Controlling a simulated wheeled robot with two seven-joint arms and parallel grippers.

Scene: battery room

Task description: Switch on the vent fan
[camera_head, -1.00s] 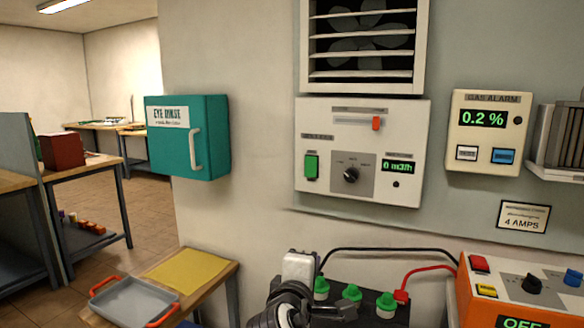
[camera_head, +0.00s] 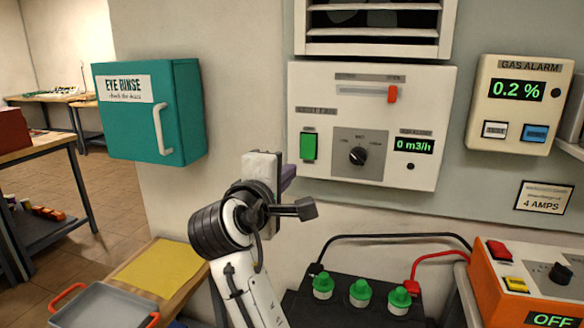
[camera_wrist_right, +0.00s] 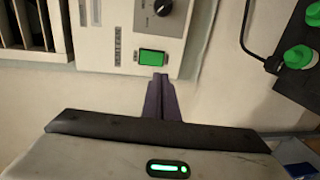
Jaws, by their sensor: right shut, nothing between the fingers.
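The white vent fan panel (camera_head: 440,120) is on the wall under the louvred vent (camera_head: 372,50). It has a green rocker switch (camera_head: 309,147) at its left, a black dial (camera_head: 357,156), a red slider (camera_head: 392,94) at the right end of its slot, and a display (camera_head: 414,146) reading 0 m3/h. My right gripper (camera_head: 290,172) is shut and empty, just left of and below the green switch. In the right wrist view its purple fingertips (camera_wrist_right: 161,77) point at the lower edge of the green switch (camera_wrist_right: 153,57); I cannot tell whether they touch the panel. My left gripper is out of view.
A teal eye rinse cabinet (camera_head: 150,110) is left of my right arm. A gas alarm (camera_head: 520,105) reading 0.2 % hangs to the right. Below are a black battery with green caps (camera_head: 360,293), cables and an orange charger (camera_head: 500,290) showing OFF.

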